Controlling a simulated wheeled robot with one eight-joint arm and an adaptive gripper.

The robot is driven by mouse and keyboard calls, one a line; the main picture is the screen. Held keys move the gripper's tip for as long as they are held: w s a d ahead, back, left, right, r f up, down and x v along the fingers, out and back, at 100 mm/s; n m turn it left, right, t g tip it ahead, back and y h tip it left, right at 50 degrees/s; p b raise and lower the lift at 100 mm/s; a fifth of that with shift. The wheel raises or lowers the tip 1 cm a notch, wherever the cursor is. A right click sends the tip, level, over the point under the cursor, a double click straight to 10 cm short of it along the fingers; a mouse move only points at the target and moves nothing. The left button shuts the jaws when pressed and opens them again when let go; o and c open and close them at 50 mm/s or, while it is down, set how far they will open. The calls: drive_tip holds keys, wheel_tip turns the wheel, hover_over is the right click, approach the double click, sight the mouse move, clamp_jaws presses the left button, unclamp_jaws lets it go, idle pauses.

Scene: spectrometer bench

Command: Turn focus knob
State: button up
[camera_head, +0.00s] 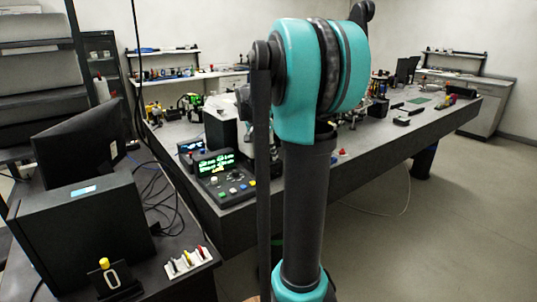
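No knob here is clearly marked as the focus knob. A small black block (110,281) with a yellow top (104,263) and a white "0" or ring mark stands on the dark desk at the lower left. A control console (238,191) with a lit green-text screen (215,162) and several coloured buttons or knobs sits on the optical bench, left of my arm. My arm, teal and dark grey, rises through the middle and hides part of the bench. My gripper does not show.
A black computer box (85,235) and monitor (80,143) stand on the desk. A white strip (187,262) with coloured knobs lies beside them. Loose cables hang between desk and bench. The long bench (390,146) carries several instruments. The floor (440,220) at right is clear.

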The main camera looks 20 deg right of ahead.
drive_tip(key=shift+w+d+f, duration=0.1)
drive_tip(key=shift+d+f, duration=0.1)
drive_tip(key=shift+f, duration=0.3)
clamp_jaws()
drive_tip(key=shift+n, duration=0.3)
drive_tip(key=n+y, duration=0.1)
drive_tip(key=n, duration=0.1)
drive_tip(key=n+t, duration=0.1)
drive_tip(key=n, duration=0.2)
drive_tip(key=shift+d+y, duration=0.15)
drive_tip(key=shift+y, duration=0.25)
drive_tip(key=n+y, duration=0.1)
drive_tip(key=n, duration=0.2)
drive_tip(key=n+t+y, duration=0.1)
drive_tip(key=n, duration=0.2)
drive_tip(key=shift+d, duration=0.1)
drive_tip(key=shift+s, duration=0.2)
